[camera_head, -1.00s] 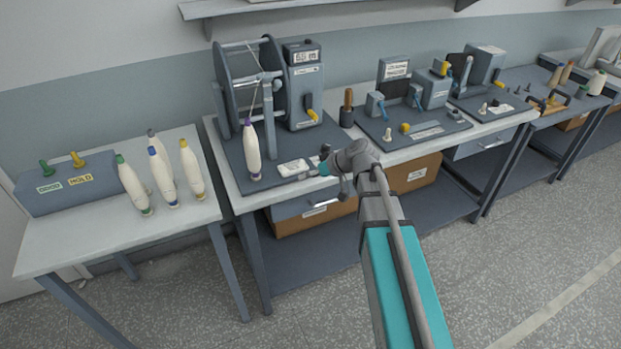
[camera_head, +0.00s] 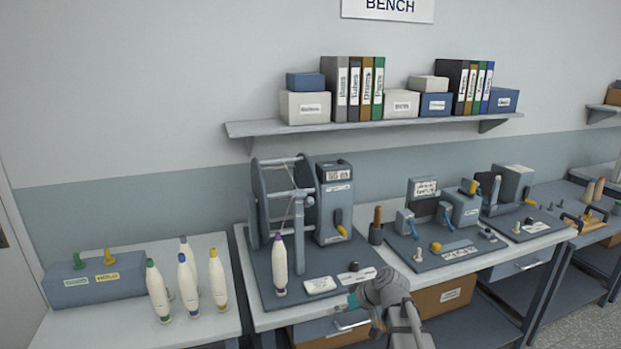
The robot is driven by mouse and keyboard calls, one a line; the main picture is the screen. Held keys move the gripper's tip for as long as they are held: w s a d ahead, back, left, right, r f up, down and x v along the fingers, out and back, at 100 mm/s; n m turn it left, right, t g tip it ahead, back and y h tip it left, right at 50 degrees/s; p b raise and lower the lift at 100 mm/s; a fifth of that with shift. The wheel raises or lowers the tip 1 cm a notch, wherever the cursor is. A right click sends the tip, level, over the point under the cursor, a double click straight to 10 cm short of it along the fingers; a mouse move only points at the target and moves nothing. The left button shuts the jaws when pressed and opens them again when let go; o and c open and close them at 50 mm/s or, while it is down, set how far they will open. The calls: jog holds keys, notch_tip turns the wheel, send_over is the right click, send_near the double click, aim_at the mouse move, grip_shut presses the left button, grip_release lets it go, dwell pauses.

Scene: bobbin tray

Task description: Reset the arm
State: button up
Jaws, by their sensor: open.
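My arm reaches in from the bottom of the head view. A small white pad (camera_head: 320,285) lies on the plate close behind the gripper.
Several bobbins with coloured tips (camera_head: 188,284) stand on the left table beside a blue-grey box with two pegs (camera_head: 95,287). The winder (camera_head: 285,205) and a tool plate (camera_head: 440,248) occupy the bench. A wall shelf (camera_head: 370,125) holds binders and boxes.

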jog(key=s+d+f+m+g+h, duration=0.1)
jog(key=s+d+f+m+h, duration=0.1)
jog(key=s+d+h, duration=0.2)
jog(key=s+d+f+m+g+h, duration=0.2)
jog(key=s+d+m+h, duration=0.1)
jog(key=s, duration=0.7)
jog(key=shift+s+d+f+h, duration=0.15)
jog(key=shift+d+f+h, duration=0.25)
jog(key=shift+d, duration=0.2)
dwell(2.9)
